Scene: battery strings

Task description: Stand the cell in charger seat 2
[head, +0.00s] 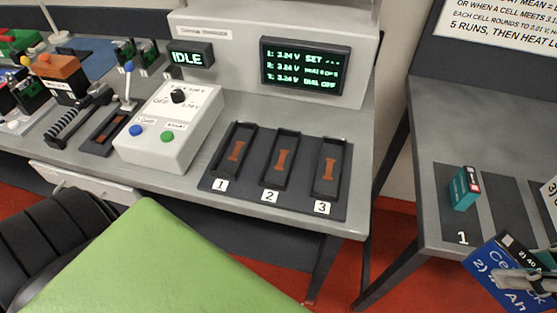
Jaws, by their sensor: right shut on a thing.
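The charger seats form a dark tray (228,186) on the grey bench, with slots numbered 1, 2 and 3 from left to right. Seat 2 (264,182) is the middle slot and is empty, with a copper-coloured strip on its floor. Seats 1 and 3 are also empty. My left gripper is not in view.
Another teal cell (464,188) stands on strip 1 of the right table (429,232). The control box (170,128) stands left of the seats; a display (304,66) is behind. A green surface (160,255) fills the front.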

